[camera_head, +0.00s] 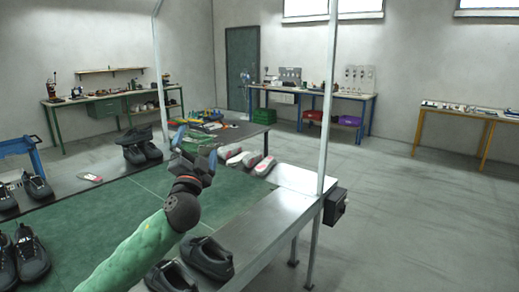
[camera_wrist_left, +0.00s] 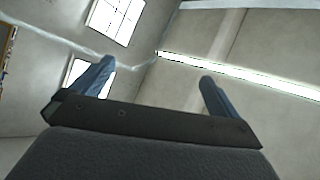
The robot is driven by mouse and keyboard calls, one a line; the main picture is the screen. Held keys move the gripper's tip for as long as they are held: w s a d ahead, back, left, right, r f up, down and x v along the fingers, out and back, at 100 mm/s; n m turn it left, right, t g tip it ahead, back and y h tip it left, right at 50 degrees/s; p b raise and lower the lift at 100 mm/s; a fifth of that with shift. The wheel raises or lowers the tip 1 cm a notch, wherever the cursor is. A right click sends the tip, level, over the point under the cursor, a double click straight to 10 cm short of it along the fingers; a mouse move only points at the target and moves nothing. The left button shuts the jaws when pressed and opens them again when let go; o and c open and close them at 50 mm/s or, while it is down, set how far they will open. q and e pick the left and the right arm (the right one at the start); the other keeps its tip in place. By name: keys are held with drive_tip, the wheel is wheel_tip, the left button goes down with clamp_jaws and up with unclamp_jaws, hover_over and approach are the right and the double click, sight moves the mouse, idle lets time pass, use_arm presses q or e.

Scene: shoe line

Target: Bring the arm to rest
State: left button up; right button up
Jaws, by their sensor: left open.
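My left arm, in a green sleeve, comes in from the lower left of the head view. My left gripper (camera_head: 197,160) is raised over the green mat of the workbench (camera_head: 150,188). In the left wrist view its two blue fingers (camera_wrist_left: 155,85) stand wide apart with nothing between them. My right gripper does not show in either view.
Black shoes (camera_head: 208,258) stand at the bench's near edge, with more black shoes (camera_head: 24,255) at the left and a pair (camera_head: 139,147) at the back. Pale shoe parts (camera_head: 243,158) lie behind the gripper. A metal post (camera_head: 326,130) rises at the right.

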use_arm(q)
drive_tip(key=s+a+f+n+g+y, duration=0.1)
drive_tip(key=a+f+n+g+y, duration=0.15)
drive_tip(key=f, duration=0.45)
drive_tip(key=a+f+n+g+y, duration=0.1)
drive_tip(key=f+n+g+y, duration=0.2)
drive_tip(key=f, duration=0.4)
drive_tip(key=s+f+g+h, duration=0.1)
drive_tip(key=s+f+g, duration=0.2)
drive_tip(key=f, duration=0.3)
drive_tip(key=s+f+n+g+h, duration=0.1)
drive_tip(key=s+f+g, duration=0.25)
drive_tip(key=f, duration=0.35)
drive_tip(key=s+f+g+h, duration=0.1)
drive_tip(key=s+f+g, duration=0.15)
drive_tip(key=f, duration=0.35)
drive_tip(key=s+d+f+n+g+h, duration=0.1)
drive_tip(key=s+f+g, duration=0.3)
drive_tip(key=s+f, duration=1.1)
drive_tip(key=s+d+f+n+g+h, duration=0.2)
drive_tip(key=s+f, duration=1.2)
drive_tip(key=s, duration=0.8)
drive_tip(key=shift+d+f+g, duration=0.4)
drive_tip(key=shift+d+g, duration=0.3)
drive_tip(key=shift+g, duration=0.35)
